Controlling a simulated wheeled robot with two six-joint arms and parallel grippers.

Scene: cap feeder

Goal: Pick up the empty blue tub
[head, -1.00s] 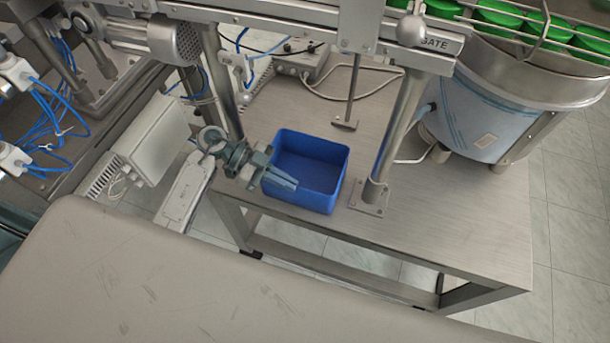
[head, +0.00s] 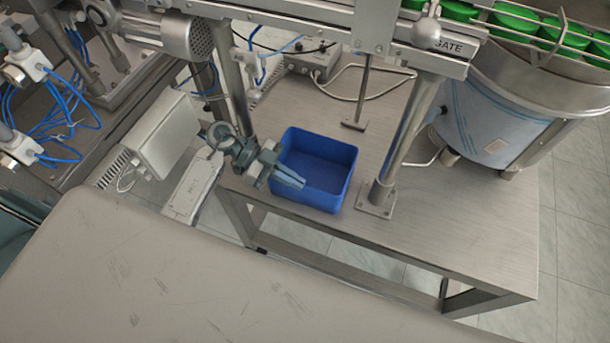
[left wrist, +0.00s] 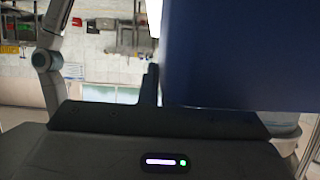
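The blue tub (head: 322,198) is an open, empty rectangular box. It stands upright on the metal table near its front left edge. My left gripper (head: 290,178) is at the tub's left front side, with its fingers at the rim. In the left wrist view the tub's dark blue wall (left wrist: 240,55) fills the upper right, and one finger (left wrist: 150,85) stands close beside the wall's left edge. The other finger is hidden there, so I cannot tell whether the fingers are closed on the wall. My right gripper is not in view.
A metal post with a foot plate (head: 376,200) stands just right of the tub, and a thinner rod (head: 358,100) is behind it. A large bowl feeder (head: 500,115) with green caps is at the right. The front right of the table (head: 455,235) is clear.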

